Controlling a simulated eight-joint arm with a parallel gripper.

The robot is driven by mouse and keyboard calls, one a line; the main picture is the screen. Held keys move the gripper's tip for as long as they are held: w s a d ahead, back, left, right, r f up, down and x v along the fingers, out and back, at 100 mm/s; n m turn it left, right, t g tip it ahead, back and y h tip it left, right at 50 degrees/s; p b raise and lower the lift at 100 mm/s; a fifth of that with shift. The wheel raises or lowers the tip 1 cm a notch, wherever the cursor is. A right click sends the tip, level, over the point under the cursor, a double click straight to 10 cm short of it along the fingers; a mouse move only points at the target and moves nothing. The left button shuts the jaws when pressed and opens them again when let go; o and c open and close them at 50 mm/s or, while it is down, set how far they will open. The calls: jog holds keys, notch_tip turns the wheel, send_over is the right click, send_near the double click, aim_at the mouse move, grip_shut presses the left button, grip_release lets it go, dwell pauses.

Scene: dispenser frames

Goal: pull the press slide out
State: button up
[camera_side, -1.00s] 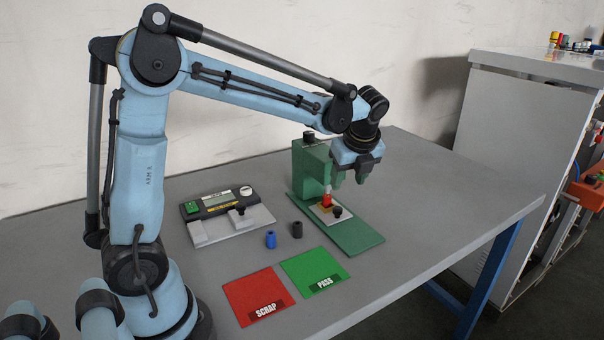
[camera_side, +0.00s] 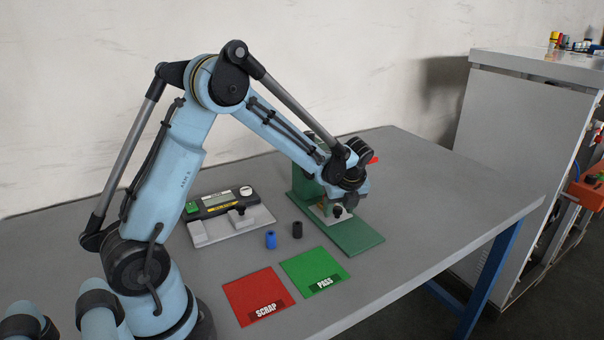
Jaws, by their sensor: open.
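The green press (camera_side: 303,183) stands on a green base plate (camera_side: 358,238) at the back middle of the table. Its press slide (camera_side: 320,215), a light plate, sits low at the front of the press, with a black knob (camera_side: 337,213) at its front. My gripper (camera_side: 342,205) is open, low over the slide and right by the knob. I cannot tell whether its fingers are around the knob or just above it. My arm hides much of the press and the back of the slide.
A grey gauge fixture (camera_side: 233,226) with a display stands to the left. A blue bushing (camera_side: 270,240) and a black bushing (camera_side: 297,229) stand in front. Red SCRAP (camera_side: 250,292) and green PASS (camera_side: 308,267) mats lie nearer. The table's right side is clear.

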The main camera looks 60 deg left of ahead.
jog(key=shift+a+f, duration=0.1)
jog(key=shift+f, duration=0.1)
grip_shut()
dwell(0.3)
jog(key=d, duration=1)
jog(key=shift+d, duration=0.35)
jog(key=shift+c, duration=1.4)
grip_release()
jog(key=shift+o, duration=1.4)
